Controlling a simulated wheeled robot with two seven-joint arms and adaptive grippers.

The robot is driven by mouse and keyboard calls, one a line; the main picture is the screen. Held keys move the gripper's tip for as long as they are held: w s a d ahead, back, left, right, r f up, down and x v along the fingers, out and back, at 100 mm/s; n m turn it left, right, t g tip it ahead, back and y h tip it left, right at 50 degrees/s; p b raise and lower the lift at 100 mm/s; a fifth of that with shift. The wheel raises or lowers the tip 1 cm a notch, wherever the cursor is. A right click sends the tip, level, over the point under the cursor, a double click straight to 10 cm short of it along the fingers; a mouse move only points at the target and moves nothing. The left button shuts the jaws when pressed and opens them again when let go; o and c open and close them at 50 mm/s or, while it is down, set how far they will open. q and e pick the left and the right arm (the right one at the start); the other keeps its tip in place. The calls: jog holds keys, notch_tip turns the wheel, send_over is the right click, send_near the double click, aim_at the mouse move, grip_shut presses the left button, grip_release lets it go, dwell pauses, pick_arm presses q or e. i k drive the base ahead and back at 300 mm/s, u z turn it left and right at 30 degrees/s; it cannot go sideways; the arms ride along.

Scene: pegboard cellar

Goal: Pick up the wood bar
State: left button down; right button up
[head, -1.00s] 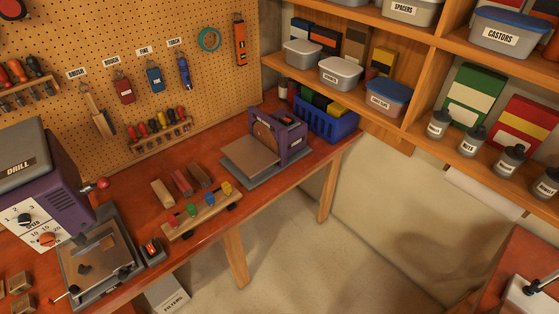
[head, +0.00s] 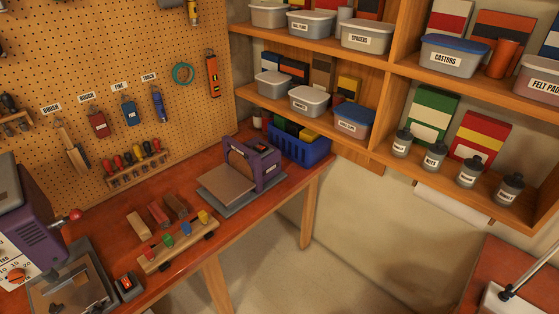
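Three short bars lie side by side on the red-brown workbench (head: 110,258). One is a pale wood bar (head: 138,224), one is a reddish bar (head: 158,213), and one is a dark brown bar (head: 175,207). The pale one looks most like plain wood. In front of them is a long wooden rack (head: 180,250) with red, green, blue and yellow pieces on it. Neither of my grippers is in view.
A purple sander (head: 262,165) and a blue crate (head: 300,150) stand at the bench's far end. A drill press (head: 30,225) and a small switch box (head: 128,287) are at the left. Shelves with tubs and jars are at the right; open floor (head: 290,275) lies below.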

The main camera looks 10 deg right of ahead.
aim_at(173, 204)
jog(key=z, duration=0.4)
jog(key=i, duration=1.45)
jog(key=u, duration=0.55)
